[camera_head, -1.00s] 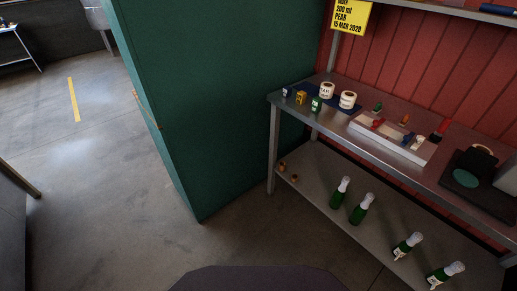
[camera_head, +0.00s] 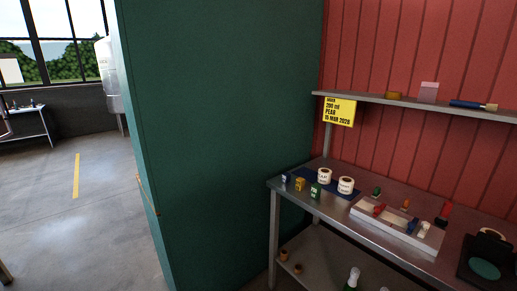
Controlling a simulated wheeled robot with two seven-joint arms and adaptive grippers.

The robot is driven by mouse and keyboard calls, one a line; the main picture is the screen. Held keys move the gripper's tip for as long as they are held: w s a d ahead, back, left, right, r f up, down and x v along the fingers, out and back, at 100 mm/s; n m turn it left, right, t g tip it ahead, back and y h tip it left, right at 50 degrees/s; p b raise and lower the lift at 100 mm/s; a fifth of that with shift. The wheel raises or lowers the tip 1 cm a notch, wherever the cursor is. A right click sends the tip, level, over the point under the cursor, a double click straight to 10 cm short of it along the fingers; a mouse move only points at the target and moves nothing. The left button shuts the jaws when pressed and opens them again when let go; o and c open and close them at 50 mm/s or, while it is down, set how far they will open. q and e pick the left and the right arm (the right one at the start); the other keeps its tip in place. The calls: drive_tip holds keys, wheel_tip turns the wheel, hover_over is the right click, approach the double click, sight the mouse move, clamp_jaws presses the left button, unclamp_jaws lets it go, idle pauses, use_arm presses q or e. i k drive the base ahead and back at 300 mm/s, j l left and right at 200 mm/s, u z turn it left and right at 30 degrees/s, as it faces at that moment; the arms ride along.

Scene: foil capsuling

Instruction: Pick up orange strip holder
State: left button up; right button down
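No object is clearly readable as an orange strip holder. A small orange piece (camera_head: 405,204) stands at a white tray (camera_head: 392,232) on the metal table, with green, red and white pieces around it. A short yellow-orange object (camera_head: 394,95) lies on the upper shelf. Neither of my grippers is in view.
Two white rolls (camera_head: 345,185) stand on a blue mat. A black device (camera_head: 487,258) is at the right. A yellow order sign (camera_head: 340,111) hangs from the shelf (camera_head: 360,97). A green wall (camera_head: 220,130) bounds the table's left. Open floor (camera_head: 95,215) lies further left.

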sight(406, 205)
drive_tip(key=z, duration=1.3)
